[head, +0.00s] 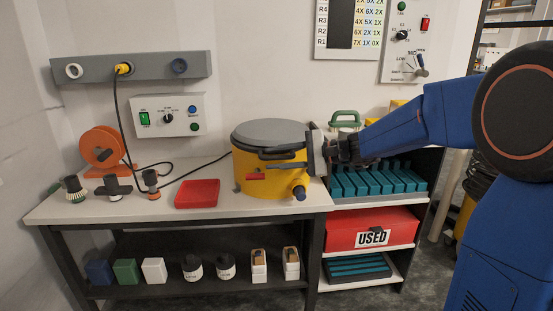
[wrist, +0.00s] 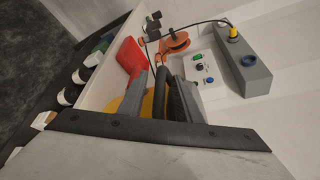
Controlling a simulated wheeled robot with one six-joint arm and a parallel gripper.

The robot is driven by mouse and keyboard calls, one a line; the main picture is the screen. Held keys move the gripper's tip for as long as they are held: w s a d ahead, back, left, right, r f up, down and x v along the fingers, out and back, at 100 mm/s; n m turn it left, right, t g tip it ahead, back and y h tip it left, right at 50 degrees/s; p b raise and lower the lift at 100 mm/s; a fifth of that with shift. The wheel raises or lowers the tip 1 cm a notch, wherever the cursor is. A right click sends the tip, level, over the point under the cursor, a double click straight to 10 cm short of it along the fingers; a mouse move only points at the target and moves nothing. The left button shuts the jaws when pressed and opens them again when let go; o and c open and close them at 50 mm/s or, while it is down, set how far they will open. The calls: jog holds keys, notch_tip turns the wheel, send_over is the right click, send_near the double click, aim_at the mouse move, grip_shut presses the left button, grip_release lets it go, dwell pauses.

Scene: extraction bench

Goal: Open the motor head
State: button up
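The yellow canister vacuum (head: 262,172) stands on the bench's right part. Its grey motor head (head: 270,131) sits on top, level and down on the drum. A dark handle (head: 281,154) shows at the front under the motor head's rim. My gripper (head: 306,152) reaches in from the right at rim height, close against the canister's right side. In the wrist view my gripper's fingers (wrist: 166,100) point at dark and grey parts in front of the yellow drum (wrist: 133,100). Whether they touch or hold the handle is hidden by overlap.
A red tray (head: 198,193) lies left of the canister, with several nozzles and an orange cable reel (head: 101,147) farther left. A black cable runs from the wall rail (head: 150,67) to the bench. A shelf with teal parts and a red USED bin (head: 370,230) stands right.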

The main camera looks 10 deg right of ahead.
grip_shut()
